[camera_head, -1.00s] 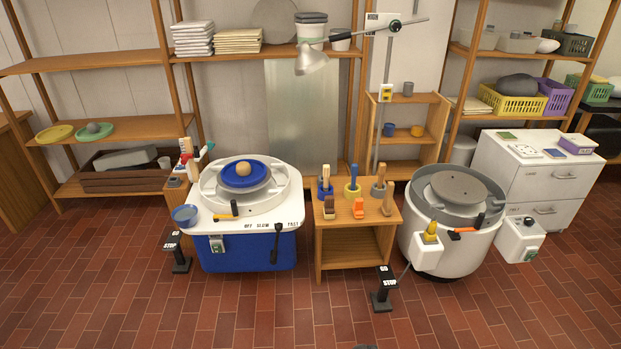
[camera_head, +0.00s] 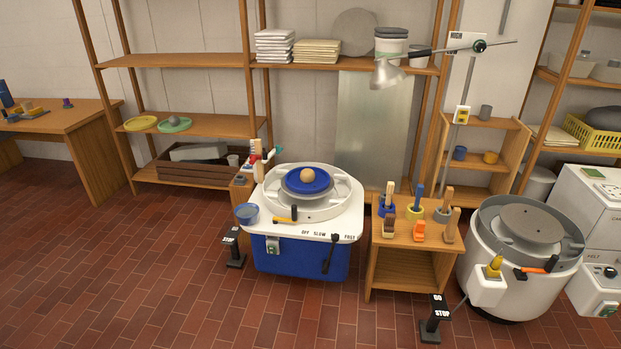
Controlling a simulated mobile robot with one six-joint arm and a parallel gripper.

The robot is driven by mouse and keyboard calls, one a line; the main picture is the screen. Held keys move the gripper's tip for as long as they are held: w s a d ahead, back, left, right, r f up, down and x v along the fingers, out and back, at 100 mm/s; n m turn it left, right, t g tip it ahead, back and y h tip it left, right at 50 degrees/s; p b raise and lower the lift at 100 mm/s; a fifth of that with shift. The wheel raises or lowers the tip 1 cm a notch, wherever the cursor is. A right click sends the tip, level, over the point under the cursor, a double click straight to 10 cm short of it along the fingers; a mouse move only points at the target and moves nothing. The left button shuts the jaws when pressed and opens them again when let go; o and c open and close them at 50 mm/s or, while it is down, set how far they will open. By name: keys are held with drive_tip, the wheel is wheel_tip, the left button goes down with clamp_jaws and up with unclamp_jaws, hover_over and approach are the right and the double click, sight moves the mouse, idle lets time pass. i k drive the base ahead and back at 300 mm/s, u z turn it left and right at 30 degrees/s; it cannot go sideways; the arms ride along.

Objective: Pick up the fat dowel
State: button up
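I cannot tell for sure which piece is the fat dowel. On the small wooden table (camera_head: 400,262) several upright rod-like pieces stand at the back: a wooden rod (camera_head: 389,193) at a blue holder, a blue rod (camera_head: 418,197) at a yellow holder, and a wooden rod (camera_head: 447,196) at a grey holder. In front of them are a brown piece (camera_head: 389,226), an orange piece (camera_head: 419,231) and a pale wooden piece (camera_head: 452,226). Another upright wooden piece (camera_head: 259,160) stands left of the blue-bodied wheel. My gripper is not in view.
The blue-bodied wheel (camera_head: 300,262) stands left of the small table, the grey wheel (camera_head: 535,280) right of it. A workbench (camera_head: 60,118) is at the far left. The brick floor (camera_head: 130,270) at front left is clear.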

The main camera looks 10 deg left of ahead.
sight(390, 188)
drive_tip(key=u, duration=0.25)
drive_tip(key=i, duration=1.15)
drive_tip(key=u, duration=0.75)
drive_tip(key=i, duration=0.6)
drive_tip(key=u, duration=0.2)
